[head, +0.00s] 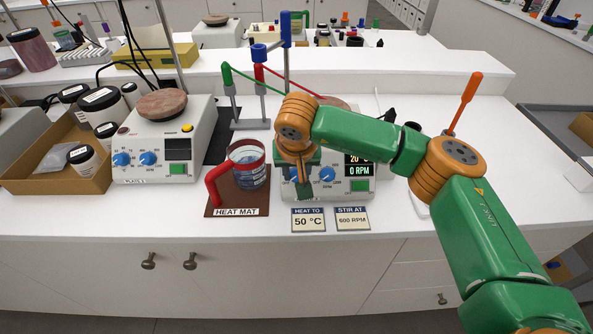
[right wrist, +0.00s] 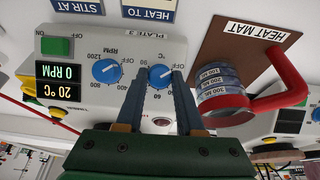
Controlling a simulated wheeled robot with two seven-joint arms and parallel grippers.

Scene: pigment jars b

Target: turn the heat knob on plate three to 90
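Plate three (right wrist: 82,48), a white hotplate with a "PLATE 3" label, shows upside down in the right wrist view; my arm partly covers it in the head view. Its blue heat knob (right wrist: 160,76) is marked °C, and its blue RPM knob (right wrist: 106,71) sits beside it. The heat knob's exact setting is too small to read. The display (right wrist: 57,81) shows 20 °C and 0 RPM. My right gripper (right wrist: 160,75) is open, its fingertips apart on either side of the heat knob; contact cannot be told. In the head view it (head: 304,188) reaches down before the panel. My left gripper is out of view.
A red-handled beaker (head: 247,168) stands on the heat mat (head: 237,212), close left of plate three. Cards (head: 308,219) in front read 50 °C and 600 RPM. Another hotplate (head: 196,130) and a box of jars (head: 88,187) stand further left. A stand with coloured arms (head: 251,124) is behind.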

